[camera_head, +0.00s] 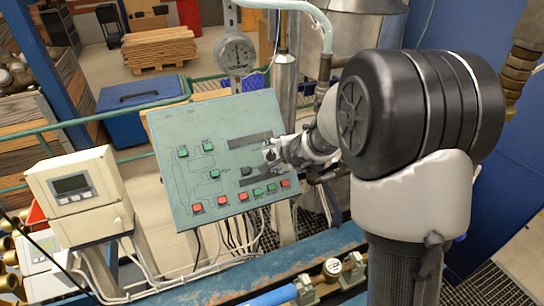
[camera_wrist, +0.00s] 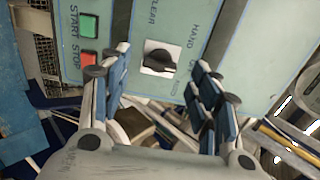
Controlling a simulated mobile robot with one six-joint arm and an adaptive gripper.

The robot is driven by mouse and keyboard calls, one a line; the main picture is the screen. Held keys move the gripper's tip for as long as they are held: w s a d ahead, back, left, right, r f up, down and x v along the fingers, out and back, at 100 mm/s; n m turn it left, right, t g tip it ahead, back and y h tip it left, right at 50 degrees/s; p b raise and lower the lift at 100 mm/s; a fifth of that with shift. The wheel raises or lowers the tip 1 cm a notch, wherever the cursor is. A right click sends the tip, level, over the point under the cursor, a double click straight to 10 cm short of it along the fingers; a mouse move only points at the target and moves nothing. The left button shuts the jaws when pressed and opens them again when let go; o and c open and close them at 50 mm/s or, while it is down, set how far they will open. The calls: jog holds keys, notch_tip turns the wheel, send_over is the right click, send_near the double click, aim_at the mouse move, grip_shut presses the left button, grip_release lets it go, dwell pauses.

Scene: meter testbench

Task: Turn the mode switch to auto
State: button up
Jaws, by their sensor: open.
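The mode switch (camera_wrist: 160,57) is a black rotary knob on a white square plate, seen in the wrist view. HAND is printed beside it, with smaller lettering further down that is hard to read. Its handle lies roughly across the picture; I cannot tell which label it points at. My gripper (camera_wrist: 163,76) is open, with its blue-padded fingers to the left and right of the knob and nothing between them. In the head view my gripper (camera_head: 270,156) is at the right part of the green control panel (camera_head: 180,165) and covers some of it.
A green START button (camera_wrist: 88,25) and a red STOP button (camera_wrist: 88,57) sit left of the knob, close to the left finger. More red and green buttons line the panel's lower edge. A beige meter box (camera_head: 75,188) stands left of the panel, and a blue pipe runs below.

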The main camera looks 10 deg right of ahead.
aim_at(272, 156)
jog(key=shift+x, duration=1.7)
jog(key=shift+c, duration=0.6)
jog(key=c, duration=0.9)
